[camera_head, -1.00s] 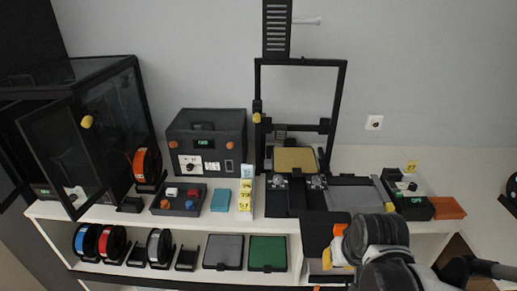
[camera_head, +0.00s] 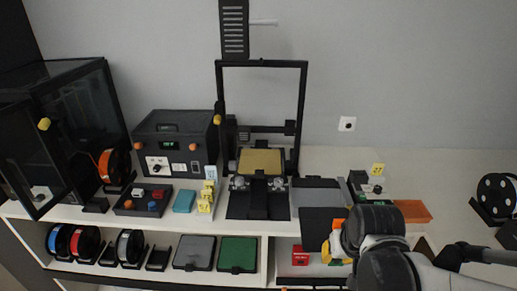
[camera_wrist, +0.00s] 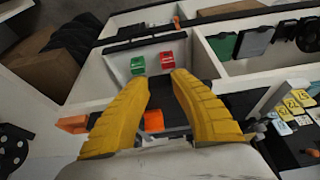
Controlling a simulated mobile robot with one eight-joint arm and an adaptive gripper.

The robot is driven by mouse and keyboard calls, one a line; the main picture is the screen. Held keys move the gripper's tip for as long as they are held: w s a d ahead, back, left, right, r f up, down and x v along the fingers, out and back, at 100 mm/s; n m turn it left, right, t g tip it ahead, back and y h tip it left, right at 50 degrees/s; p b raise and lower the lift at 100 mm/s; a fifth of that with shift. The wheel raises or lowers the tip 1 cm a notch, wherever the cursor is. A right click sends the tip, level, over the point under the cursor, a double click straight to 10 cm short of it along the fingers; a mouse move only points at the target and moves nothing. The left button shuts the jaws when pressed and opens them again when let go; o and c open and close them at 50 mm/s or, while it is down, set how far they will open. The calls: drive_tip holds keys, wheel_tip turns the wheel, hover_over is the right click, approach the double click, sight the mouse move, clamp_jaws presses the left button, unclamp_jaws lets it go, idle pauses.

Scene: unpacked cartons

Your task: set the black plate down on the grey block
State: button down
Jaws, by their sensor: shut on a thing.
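The black plate (camera_head: 316,228) is a flat dark square, held out in front of my arm in the head view. An orange piece (camera_head: 338,224) shows at its right edge. It also shows between the fingers in the wrist view (camera_wrist: 153,121). My gripper (camera_head: 335,258) has yellow fingers and is shut on the plate; my wrist hides part of the grip in the head view. The grey block (camera_head: 317,184) has a flat grey top and lies on the counter right of the printer. The plate appears just in front of it and overlaps its near edge in the picture; I cannot tell the height between them.
The printer with a tan bed (camera_head: 260,161) stands left of the block. A black box with a green display (camera_head: 368,187) and an orange tray (camera_head: 412,211) are close on its right. A red bin (camera_head: 299,256) sits on the lower shelf. The counter farther right is mostly clear.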

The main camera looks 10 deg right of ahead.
sight(324, 208)
drive_tip(key=w, duration=0.2)
drive_tip(key=w+d+r+p, duration=0.1)
drive_tip(key=w, duration=0.1)
drive_tip(key=w+d+r+p, duration=0.1)
drive_tip(key=w, duration=0.1)
drive_tip(key=shift+w, duration=0.35)
drive_tip(key=w, duration=0.2)
drive_tip(key=w+d+p, duration=0.1)
drive_tip(key=w, duration=0.2)
drive_tip(key=w+d+p, duration=0.1)
drive_tip(key=w, duration=0.1)
drive_tip(key=shift+w, duration=0.3)
drive_tip(key=shift+w+d+f, duration=0.2)
drive_tip(key=shift+w, duration=0.2)
drive_tip(key=shift+w+d+f+b, duration=0.15)
drive_tip(key=shift+w+f+b, duration=0.4)
drive_tip(key=shift+f, duration=0.15)
drive_tip(key=shift+w+d+f+b, duration=0.15)
drive_tip(key=shift+w+f+b, duration=0.4)
drive_tip(key=shift+f, duration=0.1)
drive_tip(key=shift+w, duration=0.1)
drive_tip(key=shift+w+r, duration=0.1)
drive_tip(key=shift+f, duration=0.3)
drive_tip(key=shift+f+b, duration=0.85)
drive_tip(key=shift+b, duration=0.15)
